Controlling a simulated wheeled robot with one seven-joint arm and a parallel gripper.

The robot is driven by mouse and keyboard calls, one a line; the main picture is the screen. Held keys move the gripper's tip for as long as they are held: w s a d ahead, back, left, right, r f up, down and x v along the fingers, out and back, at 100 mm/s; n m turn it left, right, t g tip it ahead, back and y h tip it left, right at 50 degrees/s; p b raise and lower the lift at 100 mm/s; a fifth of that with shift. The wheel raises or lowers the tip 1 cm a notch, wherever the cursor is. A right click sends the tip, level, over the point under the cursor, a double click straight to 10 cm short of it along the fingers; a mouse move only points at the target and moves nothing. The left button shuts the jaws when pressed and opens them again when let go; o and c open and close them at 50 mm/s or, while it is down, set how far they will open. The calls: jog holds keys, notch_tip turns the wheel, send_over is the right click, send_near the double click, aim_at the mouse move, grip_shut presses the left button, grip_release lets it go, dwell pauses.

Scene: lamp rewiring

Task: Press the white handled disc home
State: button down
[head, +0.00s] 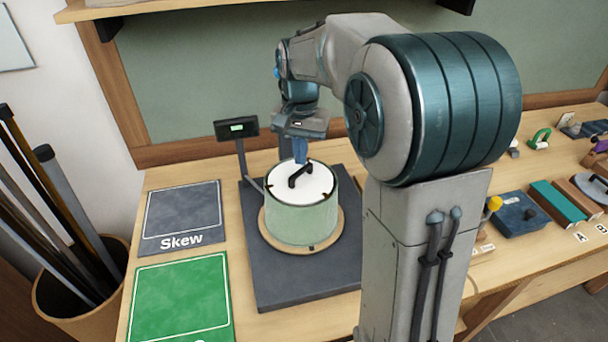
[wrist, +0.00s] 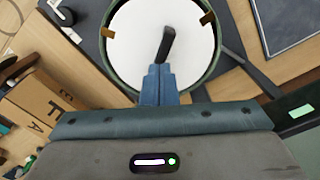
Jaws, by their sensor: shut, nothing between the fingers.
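The white disc (head: 314,187) with a black handle (head: 300,175) lies inside the top of a pale green round drum (head: 301,218). The drum stands on a round wooden base on a dark slab (head: 270,275). In the wrist view the white disc (wrist: 135,40) fills the drum's green rim, with brown tabs at its edge. My gripper (head: 301,160) points down above the disc beside the handle. In the wrist view its blue fingers (wrist: 158,75) are together and empty, close to the near end of the black handle (wrist: 167,42). I cannot tell whether they touch it.
A small display on a post (head: 237,128) stands behind the drum at left. A dark mat marked "Skew" (head: 182,215) and a green mat (head: 180,300) lie left of the slab. Blocks and parts crowd the bench at right. A bin of rods (head: 70,290) stands at far left.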

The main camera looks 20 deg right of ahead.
jog(key=shift+r+p, duration=1.6)
jog(key=shift+r, duration=0.75)
jog(key=s+f+n+t, duration=0.1)
jog(key=s+n+t, duration=0.1)
jog(key=s, duration=0.8)
jog(key=s+f+n+t, duration=0.1)
jog(key=s+n, duration=0.3)
jog(key=s, duration=0.7)
jog(key=shift+s+d+f+t, duration=0.15)
jog(key=shift+d+f+t, duration=0.15)
jog(key=shift+d+t, duration=0.1)
